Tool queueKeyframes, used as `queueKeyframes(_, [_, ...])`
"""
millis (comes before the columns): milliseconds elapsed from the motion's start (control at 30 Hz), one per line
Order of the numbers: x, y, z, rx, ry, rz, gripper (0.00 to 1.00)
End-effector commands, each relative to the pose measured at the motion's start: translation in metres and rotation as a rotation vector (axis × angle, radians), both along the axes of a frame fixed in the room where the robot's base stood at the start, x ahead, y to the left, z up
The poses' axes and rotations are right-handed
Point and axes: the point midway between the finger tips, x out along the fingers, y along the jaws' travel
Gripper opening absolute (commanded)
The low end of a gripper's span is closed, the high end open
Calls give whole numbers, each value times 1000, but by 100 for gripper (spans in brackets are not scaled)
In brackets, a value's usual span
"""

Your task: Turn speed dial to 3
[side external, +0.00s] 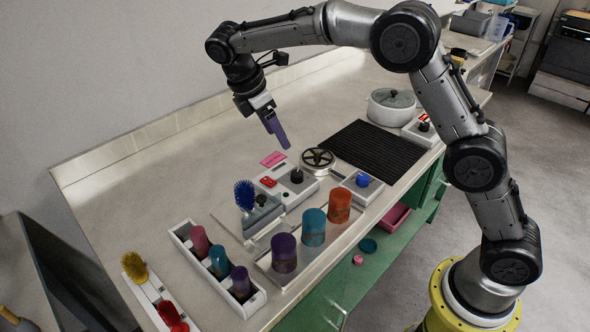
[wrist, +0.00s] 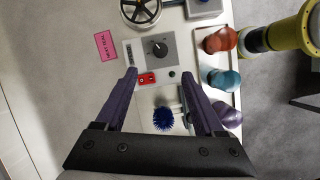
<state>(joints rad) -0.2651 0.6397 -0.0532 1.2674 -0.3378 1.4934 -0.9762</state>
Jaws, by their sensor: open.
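A white control box (side external: 302,191) stands on the bench below my gripper. It carries a black dial (side external: 297,175) and a red switch (side external: 268,181). In the wrist view the dial (wrist: 158,48) sits on a grey plate, with the red switch (wrist: 147,78) beside it. The dial's numbers are too small to read. My gripper (side external: 276,132) hangs above and to the left of the box in the side view, apart from it. Its purple fingers are spread and empty in the wrist view (wrist: 160,72). Nothing covers the dial there.
A blue brush (side external: 244,195) stands near the box, with purple, teal and orange cups (side external: 313,228) in front. A spoked wheel (side external: 318,158) is behind it. A blue knob (side external: 362,179) on another box is to the right. A pink card (side external: 273,159) lies on the bench.

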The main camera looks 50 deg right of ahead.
Motion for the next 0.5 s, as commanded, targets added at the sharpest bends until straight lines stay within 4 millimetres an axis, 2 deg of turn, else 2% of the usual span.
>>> queueKeyframes(100, [-1,1,-9,-3,9,6,70])
queueKeyframes(267, [-4,-7,-28,-3,12,4,70])
queueKeyframes(500, [-9,-25,-72,-2,11,3,70])
